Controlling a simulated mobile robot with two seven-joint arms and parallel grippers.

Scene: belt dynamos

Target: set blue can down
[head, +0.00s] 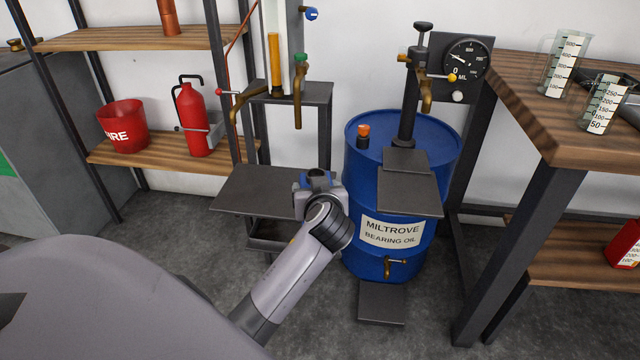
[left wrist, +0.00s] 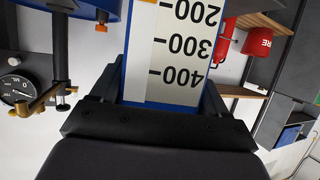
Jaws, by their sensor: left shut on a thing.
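My left gripper (head: 318,183) is shut on a blue can (left wrist: 165,107), which has a white scale label reading 200, 300 and 400. In the left wrist view the can fills the gap between the two dark fingers, and the picture is upside down. In the head view the gripper and wrist hide most of the can; only small blue parts show. The gripper is at the right end of a dark flat plate (head: 250,188), left of the blue oil drum (head: 365,180). Whether the can touches the plate cannot be told. My right gripper is not in view.
A second dark plate (head: 410,200) juts out before the drum, under a brass tap (head: 427,95). Another brass tap (head: 297,105) hangs above the left plate. A wooden bench (head: 540,130) with measuring jugs stands right. A red bucket (head: 122,127) and extinguisher (head: 192,120) stand on shelves left.

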